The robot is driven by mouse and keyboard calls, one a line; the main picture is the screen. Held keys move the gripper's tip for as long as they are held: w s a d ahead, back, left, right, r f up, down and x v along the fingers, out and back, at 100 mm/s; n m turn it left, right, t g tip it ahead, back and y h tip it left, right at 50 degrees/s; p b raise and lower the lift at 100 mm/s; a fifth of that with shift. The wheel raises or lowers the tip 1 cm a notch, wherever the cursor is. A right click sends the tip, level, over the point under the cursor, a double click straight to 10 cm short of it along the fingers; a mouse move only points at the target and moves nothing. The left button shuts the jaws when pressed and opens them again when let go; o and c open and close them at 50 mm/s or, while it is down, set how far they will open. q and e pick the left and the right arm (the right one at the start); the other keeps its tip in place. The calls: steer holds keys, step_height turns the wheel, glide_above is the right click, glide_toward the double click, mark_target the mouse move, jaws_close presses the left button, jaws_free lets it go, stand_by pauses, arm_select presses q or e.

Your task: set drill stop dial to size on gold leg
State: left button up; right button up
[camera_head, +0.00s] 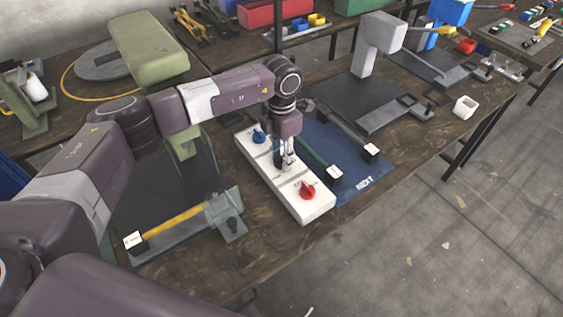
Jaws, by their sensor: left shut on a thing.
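A long white panel (310,205) lies on the wooden bench with a blue dial (259,136) at its far end and a red dial (307,190) at its near end. My left gripper (284,163) points down at the panel's middle, between these two dials. It is shut on a small dark thing there, probably a dial, mostly hidden by the fingers. A gold leg (175,221) lies on the grey press base at left, with a white tag (133,240) at its near end. The tag's writing is too small to read. My right gripper is out of view.
A blue mat (345,184) right of the panel holds a green leg (313,153), a grey leg (347,132) and white tags. A green press head (148,48) stands at left.

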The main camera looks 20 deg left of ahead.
mark_target(281, 157)
arm_select(q)
steer(key=shift+w+r+m+b, duration=0.1)
steer(key=shift+m+b, duration=0.55)
steer(key=shift+m, duration=0.15)
steer(key=o, duration=1.2)
steer(key=shift+c, duration=0.2)
step_height(281, 157, up, 12)
